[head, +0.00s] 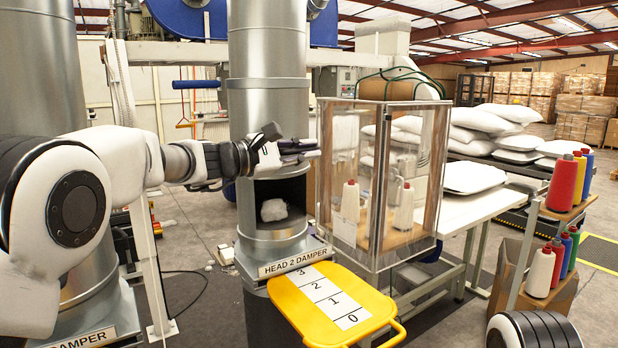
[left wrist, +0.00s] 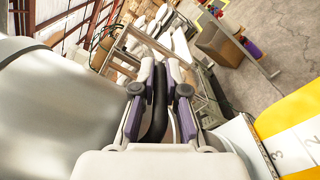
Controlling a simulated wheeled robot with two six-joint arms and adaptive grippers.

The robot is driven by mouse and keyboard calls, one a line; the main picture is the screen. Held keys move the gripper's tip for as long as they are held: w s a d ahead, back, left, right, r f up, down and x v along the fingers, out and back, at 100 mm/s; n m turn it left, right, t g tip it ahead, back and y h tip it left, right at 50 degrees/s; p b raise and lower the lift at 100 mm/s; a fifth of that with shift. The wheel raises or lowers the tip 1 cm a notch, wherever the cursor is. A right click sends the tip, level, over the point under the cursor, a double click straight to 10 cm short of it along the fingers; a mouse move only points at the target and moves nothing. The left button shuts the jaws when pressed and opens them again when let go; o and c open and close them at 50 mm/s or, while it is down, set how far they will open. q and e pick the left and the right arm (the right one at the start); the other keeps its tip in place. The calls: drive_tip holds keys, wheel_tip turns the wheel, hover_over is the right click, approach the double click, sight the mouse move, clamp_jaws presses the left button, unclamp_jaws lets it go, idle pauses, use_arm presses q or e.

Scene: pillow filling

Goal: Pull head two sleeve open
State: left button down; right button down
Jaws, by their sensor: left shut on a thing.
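The head two column (head: 268,90) is a grey metal duct labelled HEAD 2 DAMPER (head: 295,262). A dark opening shows in its front below my left gripper, with a white clump of fibre (head: 273,210) inside. How the handle joins the sleeve is hidden. My right gripper is not in view.
A yellow damper plate (head: 375,300) marked 0 to 3 juts forward below the opening. A clear-walled cabinet (head: 345,240) with thread cones stands close to the right. A white table (head: 480,200) and stacked pillows (head: 515,114) are beyond it. Coloured thread cones (head: 562,183) stand far right.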

sight(305, 135)
use_arm(q)
wheel_tip(305, 135, up, 3)
drive_tip(key=shift+r, duration=0.15)
drive_tip(key=c, duration=1.2)
unclamp_jaws()
drive_tip(key=shift+s, duration=0.1)
drive_tip(key=v, duration=1.1)
drive_tip(key=shift+s+a, duration=0.2)
drive_tip(key=shift+a, duration=0.15)
